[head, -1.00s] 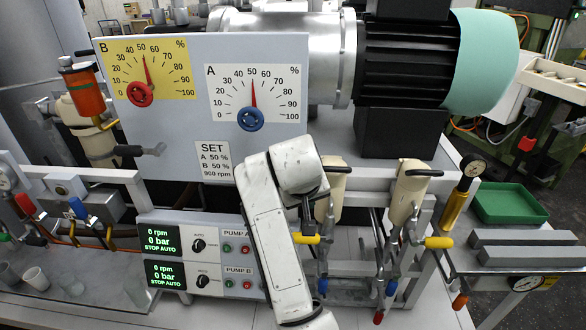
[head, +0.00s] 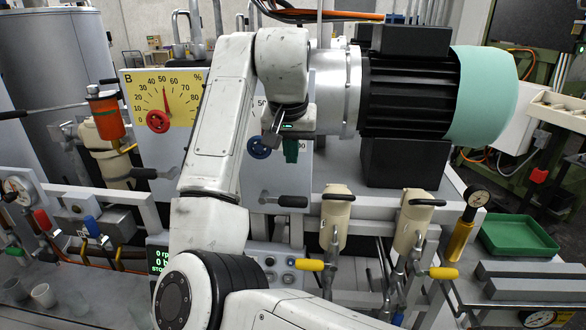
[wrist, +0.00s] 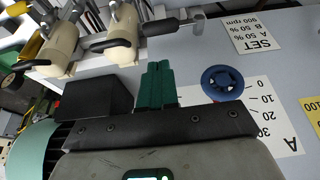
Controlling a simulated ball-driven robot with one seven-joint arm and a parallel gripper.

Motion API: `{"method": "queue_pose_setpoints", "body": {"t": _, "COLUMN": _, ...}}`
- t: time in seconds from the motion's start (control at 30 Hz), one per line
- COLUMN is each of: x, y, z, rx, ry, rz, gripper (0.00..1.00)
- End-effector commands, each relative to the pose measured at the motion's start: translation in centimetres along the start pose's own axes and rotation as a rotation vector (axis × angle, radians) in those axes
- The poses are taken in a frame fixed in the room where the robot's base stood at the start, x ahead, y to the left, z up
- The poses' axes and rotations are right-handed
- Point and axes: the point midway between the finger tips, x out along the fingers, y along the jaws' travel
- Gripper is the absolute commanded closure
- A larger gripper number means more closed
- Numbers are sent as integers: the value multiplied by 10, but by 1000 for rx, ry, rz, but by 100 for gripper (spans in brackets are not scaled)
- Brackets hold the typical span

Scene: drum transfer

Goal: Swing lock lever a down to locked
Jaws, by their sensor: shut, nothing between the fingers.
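The lever below the A dial, which I take as lock lever a (head: 285,201), has a black handle and a metal pivot at its left. It lies about level, handle to the right; it also shows at the top of the wrist view (wrist: 166,27). My gripper (head: 290,158) has green fingers, pointing down in the head view. It is above the lever and apart from it, right of the blue knob (head: 259,147). In the wrist view my gripper (wrist: 158,66) is shut and empty, with the blue knob (wrist: 222,82) beside it. My arm hides much of the A dial in the head view.
A similar black-handled lever (head: 144,173) is under the yellow B dial (head: 178,98). Cream pump bodies with black handles (head: 337,215) stand right of lever a. The motor (head: 410,95) is right of my gripper. A green tray (head: 520,236) lies far right.

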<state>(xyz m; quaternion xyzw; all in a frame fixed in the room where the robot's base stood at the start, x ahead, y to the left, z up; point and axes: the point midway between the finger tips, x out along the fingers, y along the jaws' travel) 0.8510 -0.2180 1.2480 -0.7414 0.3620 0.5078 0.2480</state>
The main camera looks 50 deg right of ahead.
Motion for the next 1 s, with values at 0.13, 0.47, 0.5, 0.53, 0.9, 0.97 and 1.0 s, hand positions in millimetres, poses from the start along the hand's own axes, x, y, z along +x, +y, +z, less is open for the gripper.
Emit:
{"method": "queue_pose_setpoints", "body": {"t": 0.13, "x": 24, "y": 0, "z": 0, "rx": -1, "ry": -4, "rz": 2, "gripper": 100}}
{"method": "queue_pose_setpoints", "body": {"t": 0.47, "x": 88, "y": 0, "z": 1, "rx": -1, "ry": -3, "rz": 2, "gripper": 100}}
{"method": "queue_pose_setpoints", "body": {"t": 0.5, "x": 94, "y": 0, "z": 1, "rx": -2, "ry": -2, "rz": 1, "gripper": 100}}
{"method": "queue_pose_setpoints", "body": {"t": 0.53, "x": 99, "y": 0, "z": 2, "rx": -2, "ry": -3, "rz": 1, "gripper": 100}}
{"method": "queue_pose_setpoints", "body": {"t": 0.9, "x": 128, "y": 0, "z": 7, "rx": -1, "ry": 0, "rz": 0, "gripper": 100}}
{"method": "queue_pose_setpoints", "body": {"t": 0.97, "x": 129, "y": 0, "z": 7, "rx": 0, "ry": 0, "rz": 0, "gripper": 100}}
{"method": "queue_pose_setpoints", "body": {"t": 1.0, "x": 129, "y": 0, "z": 7, "rx": 0, "ry": 0, "rz": 0, "gripper": 100}}
